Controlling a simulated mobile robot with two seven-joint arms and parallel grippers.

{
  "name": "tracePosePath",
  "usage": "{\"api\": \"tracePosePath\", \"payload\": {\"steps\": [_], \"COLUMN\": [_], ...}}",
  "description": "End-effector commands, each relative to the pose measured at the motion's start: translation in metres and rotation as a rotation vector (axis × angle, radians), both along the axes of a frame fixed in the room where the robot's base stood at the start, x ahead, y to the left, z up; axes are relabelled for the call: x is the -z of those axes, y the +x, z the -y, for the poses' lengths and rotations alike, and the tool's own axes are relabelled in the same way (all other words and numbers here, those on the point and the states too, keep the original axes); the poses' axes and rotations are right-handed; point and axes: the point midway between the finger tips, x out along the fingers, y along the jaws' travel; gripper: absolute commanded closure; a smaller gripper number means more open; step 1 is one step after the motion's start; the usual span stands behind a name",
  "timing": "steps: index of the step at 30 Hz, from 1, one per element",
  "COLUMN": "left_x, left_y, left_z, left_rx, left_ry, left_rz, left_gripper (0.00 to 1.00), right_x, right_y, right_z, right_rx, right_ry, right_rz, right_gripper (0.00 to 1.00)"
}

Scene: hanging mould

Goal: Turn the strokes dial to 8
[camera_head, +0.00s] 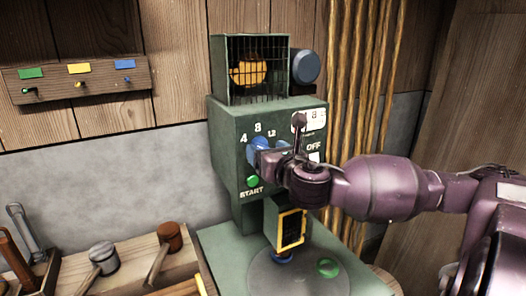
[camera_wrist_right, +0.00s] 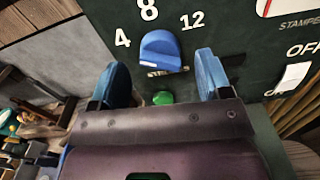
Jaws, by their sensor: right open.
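The blue strokes dial (camera_head: 258,143) is on the front of the green machine, below the numbers 4, 8 and 12. In the right wrist view the dial (camera_wrist_right: 160,48) has its rounded end up, below the 8; its exact setting is hard to tell. My right gripper (camera_wrist_right: 163,76) is open, with its two blue fingertips apart, one to the left and one to the right, just below the dial in the picture. I see no clear contact. In the head view the right gripper (camera_head: 272,156) is close to the panel and partly hides the dial. My left gripper is not in view.
A green START button (camera_head: 253,181) sits below the dial. A white OFF/ON switch (camera_wrist_right: 294,76) is to its right. A dark lever (camera_head: 299,130) stands by the counter (camera_head: 314,119). A round plate (camera_head: 298,278) lies below, and mallets (camera_head: 103,256) lie at left.

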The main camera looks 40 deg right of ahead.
Motion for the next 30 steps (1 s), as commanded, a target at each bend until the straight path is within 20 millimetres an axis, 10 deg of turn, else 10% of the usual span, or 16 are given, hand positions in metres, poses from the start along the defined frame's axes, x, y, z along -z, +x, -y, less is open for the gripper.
{"api": "tracePosePath", "payload": {"steps": [17, 26, 30], "left_x": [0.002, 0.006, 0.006], "left_y": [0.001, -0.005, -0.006], "left_z": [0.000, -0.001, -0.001], "left_rx": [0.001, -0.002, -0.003], "left_ry": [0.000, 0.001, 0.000], "left_rz": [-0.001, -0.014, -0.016], "left_gripper": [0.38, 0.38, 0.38], "right_x": [0.000, 0.000, 0.000], "right_y": [0.018, 0.017, 0.017], "right_z": [0.005, 0.005, 0.005], "right_rx": [-0.001, -0.001, -0.001], "right_ry": [0.000, 0.000, 0.003], "right_rz": [0.000, 0.000, 0.001], "right_gripper": [0.29, 0.75, 0.78]}}
